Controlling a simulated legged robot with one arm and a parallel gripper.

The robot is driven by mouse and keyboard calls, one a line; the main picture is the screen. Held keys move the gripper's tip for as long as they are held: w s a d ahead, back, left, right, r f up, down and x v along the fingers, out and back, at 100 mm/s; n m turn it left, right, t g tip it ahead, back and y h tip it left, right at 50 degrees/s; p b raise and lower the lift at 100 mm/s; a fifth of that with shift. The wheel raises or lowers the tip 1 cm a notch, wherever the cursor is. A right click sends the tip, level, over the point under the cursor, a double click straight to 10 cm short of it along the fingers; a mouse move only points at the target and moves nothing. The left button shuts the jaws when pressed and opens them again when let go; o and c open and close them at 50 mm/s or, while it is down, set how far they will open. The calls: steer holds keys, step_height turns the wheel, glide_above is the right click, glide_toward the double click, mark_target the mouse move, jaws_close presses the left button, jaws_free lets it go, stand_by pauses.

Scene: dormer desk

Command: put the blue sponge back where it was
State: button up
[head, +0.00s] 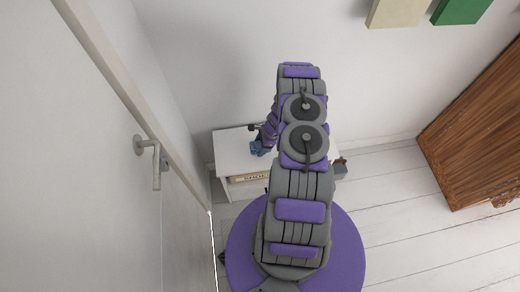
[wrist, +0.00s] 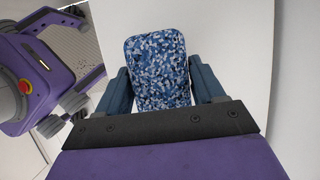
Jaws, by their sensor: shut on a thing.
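The blue sponge (wrist: 158,68), a rounded block with a mottled blue and white surface, fills the middle of the wrist view. My gripper (wrist: 160,92) is shut on it, with one dark blue finger on each side. In the head view the sponge (head: 258,149) shows as a small blue patch at my gripper (head: 260,143), over the white top of a low unit (head: 230,146). I cannot tell whether the sponge touches that top. My arm hides the right part of the unit.
The unit has an open shelf with books (head: 248,177) below its top. A white door (head: 90,150) with a metal handle (head: 153,152) stands at the left. A brown wooden cabinet (head: 475,130) is at the right. Pale floorboards (head: 410,210) between are clear.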

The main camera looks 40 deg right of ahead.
step_height(320, 180, down, 4)
steer(key=shift+w+r+b, duration=0.1)
steer(key=shift+w+b, duration=0.05)
steer(key=shift+b, duration=0.65)
steer(key=shift+r, duration=0.15)
steer(key=shift+c, duration=0.3)
steer(key=o, duration=1)
